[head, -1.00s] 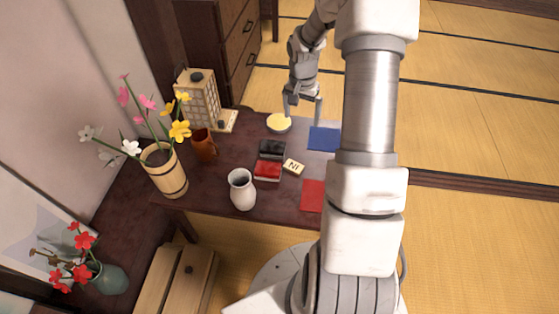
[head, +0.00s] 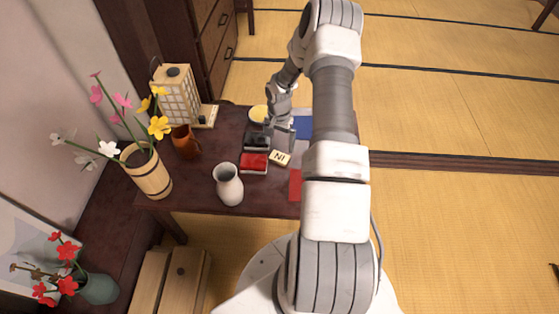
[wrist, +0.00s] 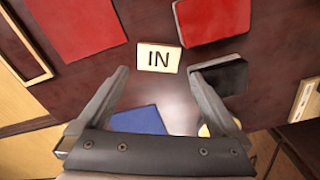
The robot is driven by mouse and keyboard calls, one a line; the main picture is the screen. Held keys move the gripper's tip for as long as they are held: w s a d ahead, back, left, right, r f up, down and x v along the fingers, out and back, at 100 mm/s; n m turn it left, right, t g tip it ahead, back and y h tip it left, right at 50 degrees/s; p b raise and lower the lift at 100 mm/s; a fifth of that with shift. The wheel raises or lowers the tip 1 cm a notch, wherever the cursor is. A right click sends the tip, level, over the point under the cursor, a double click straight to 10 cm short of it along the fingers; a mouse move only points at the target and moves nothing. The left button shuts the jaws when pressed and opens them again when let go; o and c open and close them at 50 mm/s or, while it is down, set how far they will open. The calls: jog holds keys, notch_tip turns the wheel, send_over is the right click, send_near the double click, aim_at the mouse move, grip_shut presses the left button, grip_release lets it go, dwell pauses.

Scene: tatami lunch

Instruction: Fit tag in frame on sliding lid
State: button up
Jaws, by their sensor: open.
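The tag is a small cream plate lettered "IN" (head: 280,158). It lies flat on the dark table, beside the red-topped box, and shows at upper middle in the wrist view (wrist: 158,57). My gripper (wrist: 158,76) is open and empty, its fingertips apart either side of the tag's near edge in the wrist picture; it looks above the table. In the head view my gripper (head: 280,130) is just behind the tag. I cannot pick out the sliding lid with its frame for certain. A wood-rimmed thing (wrist: 38,72) is cut off at the wrist view's left edge.
The red-topped box (head: 254,162) and a black box (head: 257,140) stand left of the tag. A white vase (head: 229,185), brown mug (head: 185,142), lantern (head: 178,95) and flower bucket (head: 148,172) stand further left. Blue (wrist: 140,121) and red (wrist: 78,28) sheets lie flat.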

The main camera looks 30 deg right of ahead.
aim_at(280, 157)
notch_tip(280, 157, down, 7)
jog(key=shift+s+r+b, duration=0.1)
jog(key=shift+r+b, duration=0.05)
jog(key=shift+b, duration=0.95)
jog(key=c, duration=1.2)
jog(key=shift+r, duration=0.15)
